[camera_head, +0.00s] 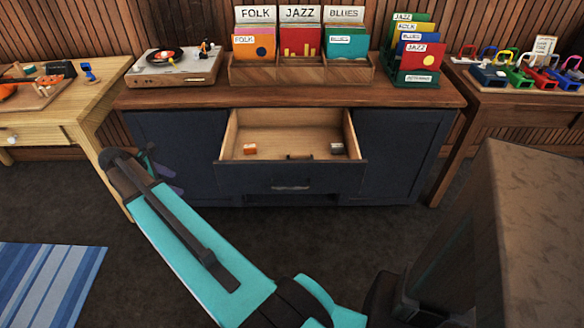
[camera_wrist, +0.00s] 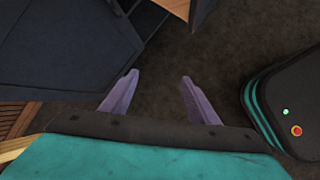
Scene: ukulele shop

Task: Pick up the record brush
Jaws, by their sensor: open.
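A small dark object (camera_head: 300,156), perhaps the record brush, lies near the front panel inside the open drawer (camera_head: 257,119). It is too small to tell for sure. In the head view my gripper (camera_head: 166,172) is left of the drawer, in front of the cabinet's left door, partly hidden by my arm.
The dark blue cabinet (camera_head: 400,150) carries a record player (camera_head: 174,66), a wooden record crate (camera_head: 300,74) and a green record rack (camera_head: 414,77). Wooden tables stand at left (camera_head: 85,98) and right (camera_head: 520,96). A blue striped rug (camera_head: 48,285) lies front left. Dark floor is clear before the cabinet.

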